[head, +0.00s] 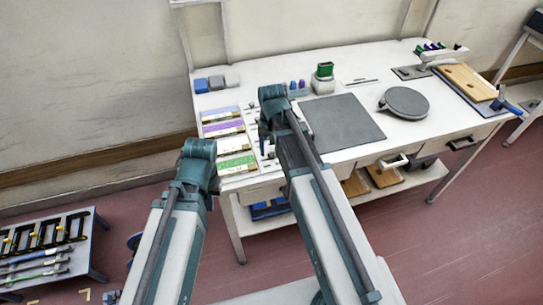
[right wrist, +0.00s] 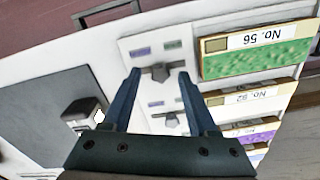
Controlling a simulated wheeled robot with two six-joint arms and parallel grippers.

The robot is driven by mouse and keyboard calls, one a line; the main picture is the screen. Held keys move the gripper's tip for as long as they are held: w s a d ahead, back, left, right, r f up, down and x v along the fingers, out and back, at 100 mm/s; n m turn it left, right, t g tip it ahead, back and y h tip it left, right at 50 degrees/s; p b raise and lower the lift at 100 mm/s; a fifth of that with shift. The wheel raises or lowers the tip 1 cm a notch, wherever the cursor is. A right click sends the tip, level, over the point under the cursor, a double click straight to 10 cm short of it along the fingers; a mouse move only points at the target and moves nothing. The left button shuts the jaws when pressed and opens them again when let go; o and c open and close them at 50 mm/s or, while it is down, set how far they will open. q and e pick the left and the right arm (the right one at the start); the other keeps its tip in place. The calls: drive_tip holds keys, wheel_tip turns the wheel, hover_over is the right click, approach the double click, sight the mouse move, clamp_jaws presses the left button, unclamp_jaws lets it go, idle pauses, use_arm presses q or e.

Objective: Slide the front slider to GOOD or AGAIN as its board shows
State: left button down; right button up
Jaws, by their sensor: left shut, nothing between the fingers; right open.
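The labels are too small to read. Its board (right wrist: 255,58), marked No. 56, has a green speckled face and a tan block at its left end; it also shows in the head view (head: 237,165). My right gripper (right wrist: 158,73) is open and empty, its fingertips on either side of the front knob. My left gripper (head: 188,185) is shut and empty, mostly hidden by its arm, left of the table.
A second slider (right wrist: 168,118) and more boards, including No. 92 (right wrist: 250,98), lie behind the front ones. A dark mat (head: 342,121), a round grey plate (head: 404,102) and a green-topped holder (head: 323,78) stand right of the boards. A low rack (head: 88,253) is on the floor at left.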

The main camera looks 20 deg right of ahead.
drive_tip(key=shift+f, duration=0.15)
clamp_jaws()
idle(1.4)
